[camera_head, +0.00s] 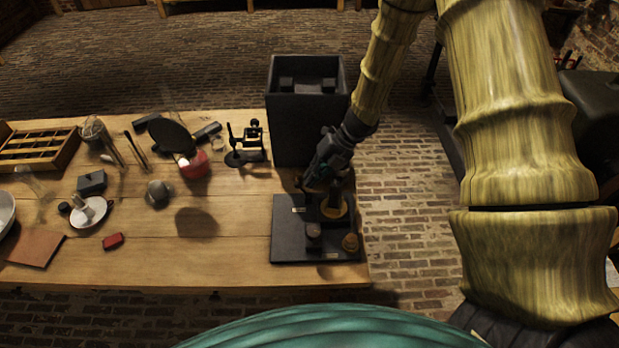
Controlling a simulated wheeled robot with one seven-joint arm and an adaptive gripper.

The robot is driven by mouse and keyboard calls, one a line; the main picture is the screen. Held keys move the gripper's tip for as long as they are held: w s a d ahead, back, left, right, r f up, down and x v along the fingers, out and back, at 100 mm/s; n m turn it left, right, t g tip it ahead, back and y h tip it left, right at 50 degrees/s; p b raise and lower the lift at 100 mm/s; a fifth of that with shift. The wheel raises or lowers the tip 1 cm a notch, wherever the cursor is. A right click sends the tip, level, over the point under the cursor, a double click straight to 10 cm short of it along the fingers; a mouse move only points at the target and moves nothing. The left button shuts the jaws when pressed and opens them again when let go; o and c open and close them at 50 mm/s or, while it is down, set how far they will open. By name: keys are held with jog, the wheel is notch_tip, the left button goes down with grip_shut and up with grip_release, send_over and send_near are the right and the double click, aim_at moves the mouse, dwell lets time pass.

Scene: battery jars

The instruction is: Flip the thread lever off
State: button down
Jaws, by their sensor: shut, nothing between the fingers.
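A black base (289,247) lies at the right end of the wooden table. It bears a brass round part (334,207), a dark knob (313,236) and a small brass-coloured knob (350,243). I cannot make out which part is the thread lever; it may be hidden by my gripper or too small to tell. My gripper (310,188) is shut and empty. It points down at the back of the base, close to the brass round part. I cannot tell whether it touches anything there.
A tall black open box (308,127) stands right behind my gripper. A black stand (246,145), a red-based round dark item (195,166) and a grey bell-shaped piece (159,193) are farther left. A wooden compartment tray (66,155) is at far left. The table's front middle is clear.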

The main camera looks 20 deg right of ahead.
jog(key=a+r+b+v, duration=0.1)
jog(key=b+v, duration=0.1)
jog(key=v, duration=0.9)
jog(key=shift+r+b, duration=0.15)
jog(key=shift+b, duration=0.2)
